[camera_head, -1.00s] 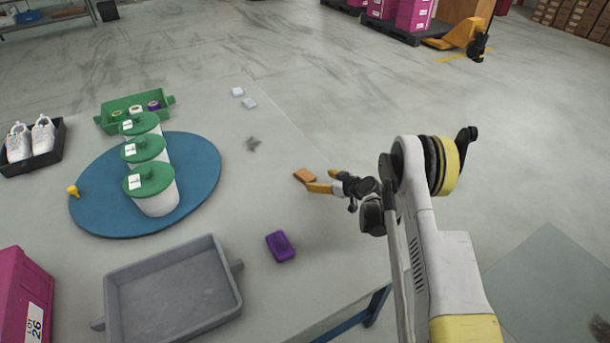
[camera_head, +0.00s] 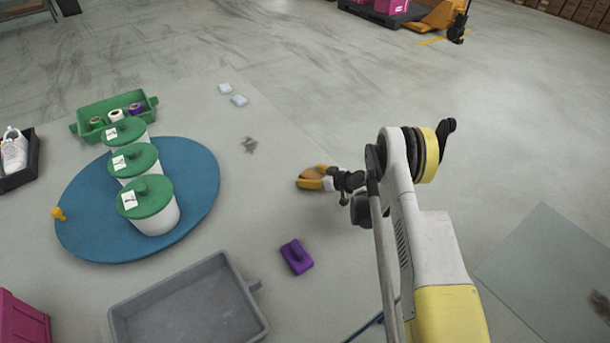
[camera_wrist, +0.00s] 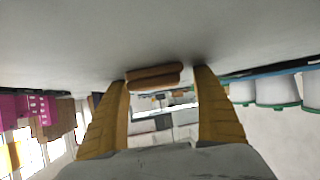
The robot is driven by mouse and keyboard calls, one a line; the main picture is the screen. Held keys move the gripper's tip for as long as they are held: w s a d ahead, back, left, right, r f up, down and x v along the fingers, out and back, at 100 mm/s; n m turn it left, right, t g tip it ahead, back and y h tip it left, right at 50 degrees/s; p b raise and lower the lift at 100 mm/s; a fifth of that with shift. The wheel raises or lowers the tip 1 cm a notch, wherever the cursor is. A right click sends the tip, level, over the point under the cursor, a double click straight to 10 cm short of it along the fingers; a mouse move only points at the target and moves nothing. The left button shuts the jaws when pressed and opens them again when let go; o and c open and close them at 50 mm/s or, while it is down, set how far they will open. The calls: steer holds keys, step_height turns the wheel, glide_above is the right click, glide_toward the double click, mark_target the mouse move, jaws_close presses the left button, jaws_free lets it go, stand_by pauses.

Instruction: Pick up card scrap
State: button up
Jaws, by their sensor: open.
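Whether the left finger touches the scrap I cannot tell.
A purple block (camera_head: 297,257) and a grey tray (camera_head: 262,318) lie nearer me. A blue round mat (camera_head: 205,205) with white green-lidded tubs (camera_head: 150,205) is to the left. A green tray (camera_head: 84,128) with spools and two pale pieces (camera_head: 239,100) are farther back.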

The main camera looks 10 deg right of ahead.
mark_target(311, 176)
steer(key=shift+s+d+r, duration=0.1)
steer(key=c, duration=1.1)
step_height(311, 176, up, 4)
steer(key=p, duration=0.2)
steer(key=shift+r+p, duration=0.25)
steer(key=shift+p, duration=0.1)
steer(key=s+d+r+p, duration=0.1)
steer(key=d+r, duration=0.1)
steer(key=d, duration=0.1)
steer(key=s+d+r+p, duration=0.1)
steer(key=s+d+r, duration=0.1)
steer(key=d, duration=0.2)
steer(key=s+d+r+p, duration=0.2)
steer(key=d, duration=0.1)
steer(key=shift+s+d+r, duration=0.15)
steer(key=shift+d+r, duration=0.05)
steer(key=shift+d, duration=0.05)
steer(key=shift+d, duration=0.1)
